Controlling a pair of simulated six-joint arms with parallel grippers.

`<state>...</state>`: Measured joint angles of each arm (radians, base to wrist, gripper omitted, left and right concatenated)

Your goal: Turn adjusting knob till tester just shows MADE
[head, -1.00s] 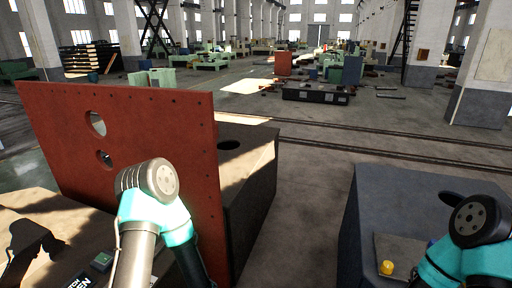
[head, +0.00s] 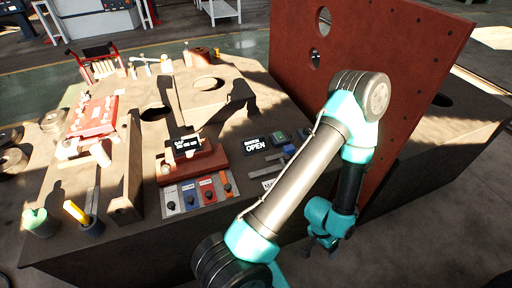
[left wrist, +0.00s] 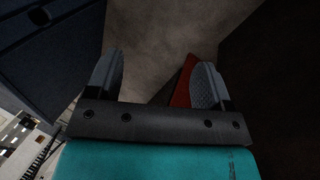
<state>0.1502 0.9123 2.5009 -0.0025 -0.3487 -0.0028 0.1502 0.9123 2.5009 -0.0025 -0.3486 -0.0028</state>
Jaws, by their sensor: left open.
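The tester (head: 255,145) is a small dark display reading OPEN, on the bench top just left of my left arm. A reddish-brown block (head: 190,167) beside it carries a dark screen (head: 186,144) with text too small to read. In front is a panel (head: 197,195) with blue, white, red and orange strips and small dark knobs. I cannot tell which part is the adjusting knob. My left gripper (head: 322,246) hangs beyond the bench's front right edge, pointing down, away from these parts. In the left wrist view it is open and empty (left wrist: 156,82). My right gripper is out of view.
The bench (head: 110,250) also holds a red device (head: 95,118), a green-topped cup (head: 40,222) and a holder with upright tools (head: 85,220). Floor shows below the left gripper.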

